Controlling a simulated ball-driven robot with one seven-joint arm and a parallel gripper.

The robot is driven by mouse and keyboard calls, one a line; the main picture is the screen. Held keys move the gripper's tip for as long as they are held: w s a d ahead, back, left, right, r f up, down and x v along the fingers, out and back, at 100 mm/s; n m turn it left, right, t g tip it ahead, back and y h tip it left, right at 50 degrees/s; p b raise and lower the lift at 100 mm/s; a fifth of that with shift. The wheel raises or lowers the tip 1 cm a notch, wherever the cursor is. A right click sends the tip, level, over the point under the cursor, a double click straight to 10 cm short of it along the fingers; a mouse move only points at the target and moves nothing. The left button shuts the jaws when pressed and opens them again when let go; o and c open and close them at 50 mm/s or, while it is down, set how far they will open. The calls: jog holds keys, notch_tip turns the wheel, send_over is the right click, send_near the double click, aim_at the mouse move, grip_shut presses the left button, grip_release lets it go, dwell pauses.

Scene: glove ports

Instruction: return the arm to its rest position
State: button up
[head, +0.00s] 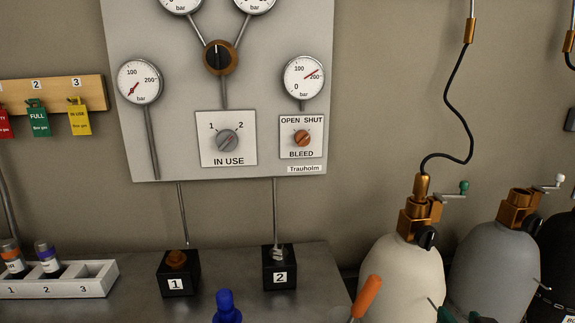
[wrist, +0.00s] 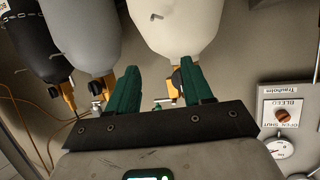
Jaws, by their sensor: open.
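My gripper (wrist: 160,84) shows in the wrist view with its two green fingers spread apart and nothing between them. Beyond the fingers, the cream cylinder (wrist: 172,25) and its brass valve appear upside down; I see no contact.
A grey cylinder (head: 497,270) and a black one (head: 559,255) stand at right. A black hose (head: 455,105) runs to the cream cylinder's valve. The gauge panel (head: 270,105) is on the wall. Black blocks 1 (head: 178,284) and 2 (head: 279,272) and a white rack (head: 98,283) are on the bench.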

jog(key=s+a+f+n+g+y, duration=0.1)
jog(key=s+a+f+g, duration=0.15)
jog(key=s+f, duration=0.4)
jog(key=s+a+f+g+y, duration=0.1)
jog(key=s+a+f+g, duration=0.15)
jog(key=s+f, duration=0.4)
jog(key=s+a+f+n+g+y, duration=0.1)
jog(key=s+f+g, duration=0.6)
jog(key=s, duration=0.8)
notch_tip(320, 180, down, 3)
jog(key=shift+s+a+n+y, duration=0.3)
jog(key=shift+a+n+y, duration=0.1)
jog(key=shift+a+n, duration=0.3)
